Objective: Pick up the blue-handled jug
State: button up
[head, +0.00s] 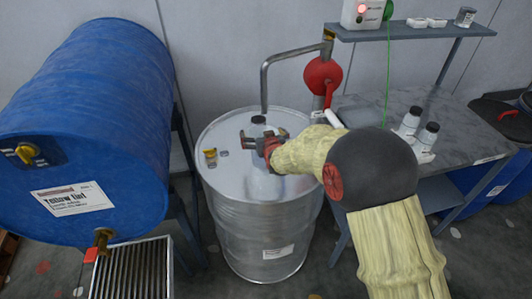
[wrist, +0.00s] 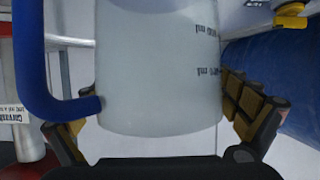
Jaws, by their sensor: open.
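The blue-handled jug (wrist: 160,75) fills the middle of the wrist view, a translucent whitish body with dark ml marks. Its blue handle (wrist: 32,70) is on the left side and curves in near the left finger. My gripper (wrist: 160,125) is open, with one finger on each side of the jug's body; I cannot tell whether either finger touches it. In the head view my gripper (head: 263,140) is over the top of a silver drum (head: 250,205), and the jug is mostly hidden there by the gripper.
A large blue barrel (head: 90,120) lies at the left above a metal grate (head: 132,270). A bent pipe with a red pump (head: 322,75) rises behind the drum. A grey bench (head: 460,130) at the right holds white bottles (head: 410,122). A shelf (head: 400,30) hangs above it.

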jog(key=c, duration=0.3)
jog(key=c, duration=1.7)
jog(key=shift+r, duration=0.15)
jog(key=shift+c, duration=1)
